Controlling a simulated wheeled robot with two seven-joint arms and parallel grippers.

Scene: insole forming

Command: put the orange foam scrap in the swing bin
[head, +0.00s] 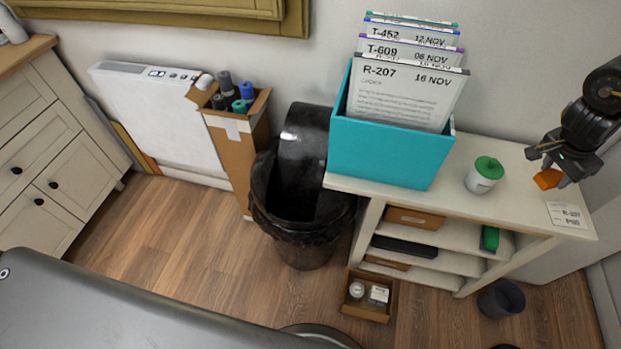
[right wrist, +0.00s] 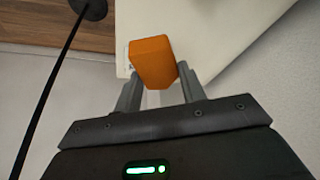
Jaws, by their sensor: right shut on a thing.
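The orange foam scrap (head: 547,179) is held by my right gripper (head: 553,177) above the right end of the white shelf unit, at the right of the head view. In the right wrist view the scrap (right wrist: 152,62) sits between the two fingers of the right gripper (right wrist: 160,84), which is shut on it. The black swing bin (head: 305,215) stands on the floor near the middle of the head view, left of the shelf unit. It has a dark liner, and its lid (head: 303,140) stands tilted up, leaving the top open. My left gripper is not in view.
A teal box of files (head: 388,150) stands on the shelf unit (head: 470,208), between the scrap and the bin. A white jar with a green lid (head: 484,175) and a label card (head: 567,214) are near the gripper. A cardboard box of rolls (head: 238,135) stands left of the bin.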

